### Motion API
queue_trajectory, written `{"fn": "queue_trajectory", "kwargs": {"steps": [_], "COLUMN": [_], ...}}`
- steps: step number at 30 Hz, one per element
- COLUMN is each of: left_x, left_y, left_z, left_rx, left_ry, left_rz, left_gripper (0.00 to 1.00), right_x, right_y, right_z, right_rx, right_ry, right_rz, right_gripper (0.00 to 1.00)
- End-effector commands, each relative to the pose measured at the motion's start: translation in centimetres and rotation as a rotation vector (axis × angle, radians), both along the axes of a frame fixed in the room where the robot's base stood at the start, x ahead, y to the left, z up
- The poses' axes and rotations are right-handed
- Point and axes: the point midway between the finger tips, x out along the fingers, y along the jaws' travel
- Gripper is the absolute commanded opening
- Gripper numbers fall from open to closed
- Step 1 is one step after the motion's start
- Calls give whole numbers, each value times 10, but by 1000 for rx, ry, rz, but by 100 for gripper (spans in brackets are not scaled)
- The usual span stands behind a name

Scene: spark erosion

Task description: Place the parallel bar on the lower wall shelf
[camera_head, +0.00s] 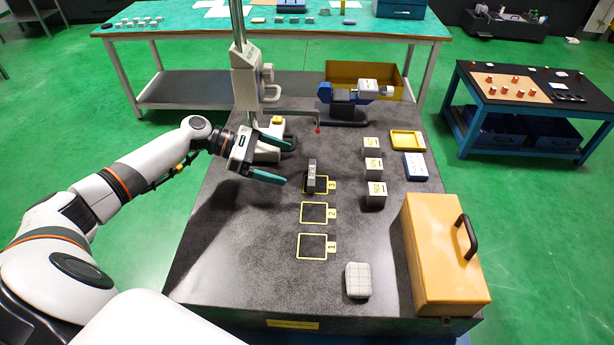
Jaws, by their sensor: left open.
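No wall shelf shows in this view. My right gripper is not in view.
A height gauge (246,85) stands behind my left gripper. Three grey marked blocks (376,195), a yellow tray (407,140) and an orange case (443,255) line the right side. Squares 1 and 2 (313,213) are empty. A blue-legged side table (535,90) stands at right.

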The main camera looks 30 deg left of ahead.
Motion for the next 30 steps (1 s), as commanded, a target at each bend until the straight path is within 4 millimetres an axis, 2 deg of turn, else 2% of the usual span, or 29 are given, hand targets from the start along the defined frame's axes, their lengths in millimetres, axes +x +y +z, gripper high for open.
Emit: {"fn": "queue_trajectory", "kwargs": {"steps": [1,3,11,21,30], "left_x": [4,9,18,38,41], "left_y": [-9,-19,-38,-80,-86], "left_z": [-8,-12,-19,-38,-39], "left_rx": [0,0,2,3,4], "left_ry": [-4,-4,-4,-5,-3], "left_rz": [-5,-5,-5,-7,-5], "left_gripper": [100,100,100,100,100], "right_x": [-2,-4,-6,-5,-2], "right_y": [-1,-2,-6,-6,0], "right_z": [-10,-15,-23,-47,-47], "right_rx": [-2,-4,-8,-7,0], "right_ry": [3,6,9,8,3], "right_rz": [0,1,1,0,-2], "right_gripper": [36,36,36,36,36]}}
